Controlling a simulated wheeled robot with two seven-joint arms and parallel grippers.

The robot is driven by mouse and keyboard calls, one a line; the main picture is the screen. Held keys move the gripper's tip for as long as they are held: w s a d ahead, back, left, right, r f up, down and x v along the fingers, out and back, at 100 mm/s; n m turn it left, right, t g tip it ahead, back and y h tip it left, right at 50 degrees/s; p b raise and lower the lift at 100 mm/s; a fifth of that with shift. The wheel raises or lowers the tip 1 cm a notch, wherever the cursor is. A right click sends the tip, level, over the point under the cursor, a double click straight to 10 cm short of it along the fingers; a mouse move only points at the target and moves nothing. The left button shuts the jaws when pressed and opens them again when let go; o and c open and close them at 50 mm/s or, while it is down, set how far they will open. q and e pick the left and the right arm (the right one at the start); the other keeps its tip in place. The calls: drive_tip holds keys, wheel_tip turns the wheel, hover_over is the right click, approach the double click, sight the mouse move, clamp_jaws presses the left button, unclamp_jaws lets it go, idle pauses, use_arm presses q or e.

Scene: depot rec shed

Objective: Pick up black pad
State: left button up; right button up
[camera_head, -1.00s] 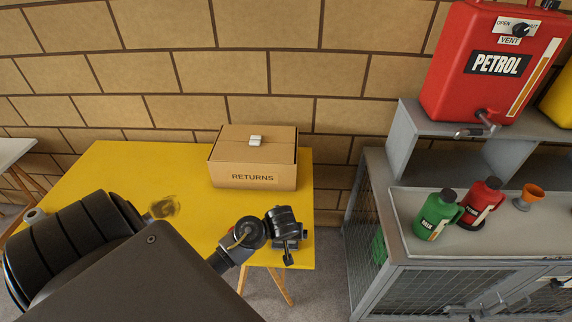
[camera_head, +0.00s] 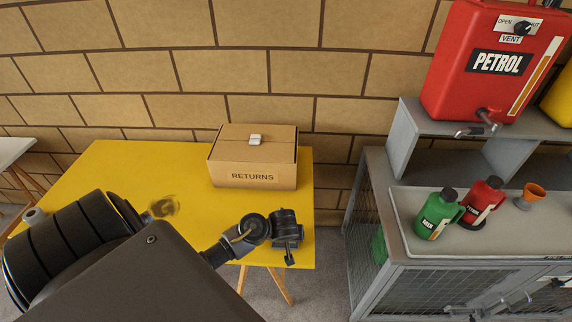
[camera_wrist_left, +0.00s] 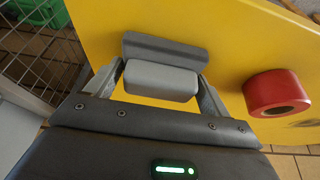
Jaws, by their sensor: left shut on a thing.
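The black pad (camera_wrist_left: 165,50) shows in the left wrist view as a dark grey bar, with a paler grey block (camera_wrist_left: 160,82) against its near side. The block sits between the two fingers of my left gripper (camera_wrist_left: 159,76), which is shut on it. They look like one piece, but I cannot be sure. In the head view my left gripper (camera_head: 288,244) is over the front right corner of the yellow table (camera_head: 115,165); little of the pad can be made out there. I cannot tell whether it touches the table. My right gripper is not in view.
A red ring-shaped roll (camera_wrist_left: 277,92) lies right of the pad in the wrist view. A cardboard RETURNS box (camera_head: 252,160) stands behind the gripper. A dark smudge (camera_head: 168,206) marks the table. Right, across a gap, is a grey cage bench (camera_head: 400,225) with bottles.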

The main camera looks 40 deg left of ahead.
use_arm(q)
drive_tip(key=shift+r, duration=0.1)
drive_tip(key=shift+r, duration=0.25)
wheel_tip(320, 180, up, 2)
drive_tip(key=shift+w+d+r, duration=0.1)
drive_tip(key=shift+r, duration=0.05)
drive_tip(key=s+a+r+p, duration=0.1)
drive_tip(key=s+a+r, duration=0.2)
drive_tip(key=s+r, duration=0.7)
drive_tip(key=s, duration=0.3)
drive_tip(key=shift+s+a+p, duration=0.35)
drive_tip(key=shift+s, duration=0.05)
drive_tip(key=o, duration=0.4)
drive_tip(key=shift+c, duration=1.4)
drive_tip(key=shift+w+d, duration=0.1)
